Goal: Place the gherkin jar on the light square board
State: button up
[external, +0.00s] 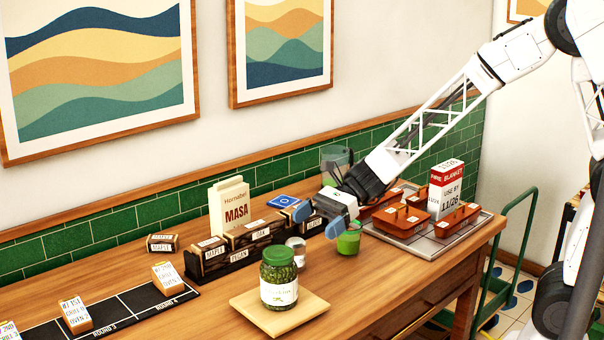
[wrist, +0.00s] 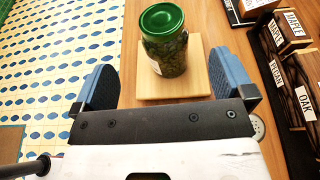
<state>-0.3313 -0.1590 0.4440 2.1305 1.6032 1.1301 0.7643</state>
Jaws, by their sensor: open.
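The gherkin jar (external: 279,284), dark green with a green lid and a pale label, stands upright on the light square board (external: 312,308) near the table's front. In the wrist view the jar (wrist: 166,48) also rests on the board (wrist: 198,84), towards its far side. My gripper (external: 319,220) is open and empty, above and behind the jar, apart from it. Its blue fingers (wrist: 166,80) show left and right of the jar in the wrist view, with nothing between them.
A dark rack with labelled blocks (external: 235,255) stands behind the board, with a metal shaker (external: 297,250) beside it. A green cup (external: 348,240) stands under my gripper. A tray with brown boxes (external: 425,236) is at right. A black strip (external: 125,303) lies at left.

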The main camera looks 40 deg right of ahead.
jog(key=s+d+r+n+t+h, duration=0.1)
jog(key=s+d+n+h, duration=0.4)
jog(key=d, duration=0.6)
jog(key=s+d+r+n+h, duration=0.3)
jog(key=s+d+n+h, duration=0.2)
jog(key=s+d, duration=0.4)
jog(key=s+d+r+n+t+h, duration=0.1)
jog(key=s+d+n+h, duration=0.3)
jog(key=d, duration=1)
jog(key=s+n, duration=0.3)
jog(key=shift+s+d+r+n+t+h, duration=0.2)
jog(key=shift+d+r+n+t+h, duration=0.1)
jog(key=shift+d+r+h, duration=0.1)
